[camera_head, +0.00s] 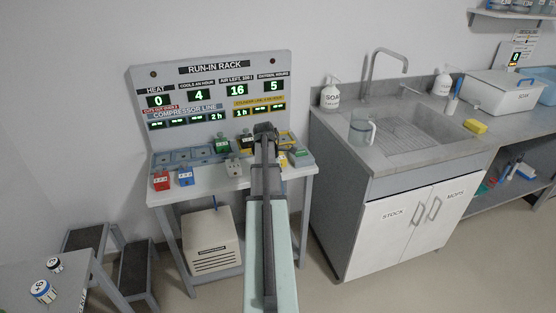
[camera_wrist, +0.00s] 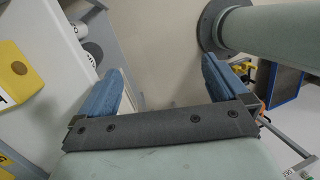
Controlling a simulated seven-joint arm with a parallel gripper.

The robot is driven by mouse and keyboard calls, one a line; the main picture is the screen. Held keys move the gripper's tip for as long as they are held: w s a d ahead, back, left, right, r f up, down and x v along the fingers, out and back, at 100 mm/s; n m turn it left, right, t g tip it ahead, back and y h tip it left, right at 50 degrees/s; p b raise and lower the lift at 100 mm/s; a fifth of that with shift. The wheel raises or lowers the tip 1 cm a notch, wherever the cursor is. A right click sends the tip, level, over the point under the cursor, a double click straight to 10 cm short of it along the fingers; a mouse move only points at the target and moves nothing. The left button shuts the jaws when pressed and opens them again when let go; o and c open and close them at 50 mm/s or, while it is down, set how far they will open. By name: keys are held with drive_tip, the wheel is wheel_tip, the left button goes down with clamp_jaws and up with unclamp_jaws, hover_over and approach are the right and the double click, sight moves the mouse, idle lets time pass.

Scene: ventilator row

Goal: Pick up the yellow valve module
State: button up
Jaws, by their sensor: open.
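A small yellow block (camera_head: 283,160), which looks like the yellow valve module, is at the right part of the rack's shelf in the head view. My gripper (camera_head: 265,130) is over the rack, close to this block, seen from behind. In the wrist view my gripper (camera_wrist: 160,85) has its two blue fingers wide apart with nothing between them. A yellow surface with a dark spot (camera_wrist: 17,75) lies left of the fingers there; I cannot tell if it is the module.
The run-in rack (camera_head: 218,70) carries a red module (camera_head: 161,181), a blue module (camera_head: 185,176), a green module (camera_head: 222,146) and a pale module (camera_head: 233,167). A sink counter (camera_head: 345,140) stands to the right. A side table (camera_head: 25,270) and steps (camera_head: 137,265) are at lower left.

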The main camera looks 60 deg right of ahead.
sight(280, 154)
drive_tip(key=w+d+r+h, duration=0.4)
drive_tip(key=w+d+r, duration=0.6)
drive_tip(key=d+r, duration=0.3)
drive_tip(key=shift+n, duration=0.4)
drive_tip(key=x, duration=1.2)
drive_tip(key=shift+a+f, duration=0.15)
drive_tip(key=shift+f, duration=0.3)
drive_tip(key=shift+c, duration=0.4)
drive_tip(key=c, duration=1.2)
